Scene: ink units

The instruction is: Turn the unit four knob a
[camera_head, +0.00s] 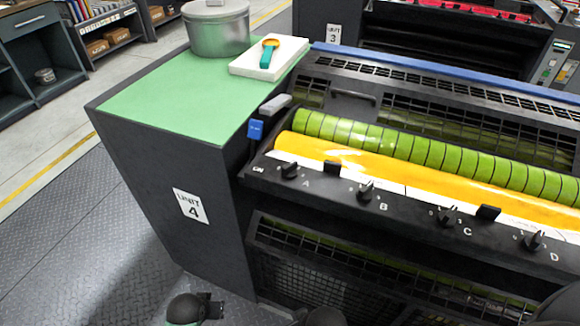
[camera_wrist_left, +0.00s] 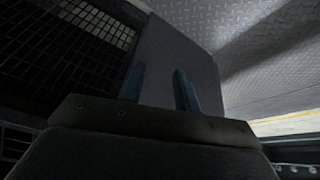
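Unit four, marked by a "UNIT 4" label (camera_head: 192,206), carries a sloping black panel with a row of small black knobs. Knob A (camera_head: 289,171) is the leftmost, beside the letter A. Knob B (camera_head: 366,190), knob C (camera_head: 446,215) and knob D (camera_head: 533,240) follow to the right. My left gripper (camera_wrist_left: 160,82) shows in the left wrist view, its two bluish fingers apart with nothing held between them. A dark side panel of a machine and the floor lie beyond it. No gripper is near knob A in the head view. My right gripper is not visible.
Black blocks (camera_head: 332,168) stand on the panel between some knobs. Behind are a yellow roller (camera_head: 400,178) and a green roller (camera_head: 400,143). A blue-and-grey lever (camera_head: 256,129) is left of knob A. The green top (camera_head: 170,95) holds a pot (camera_head: 218,32) and white block (camera_head: 262,72).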

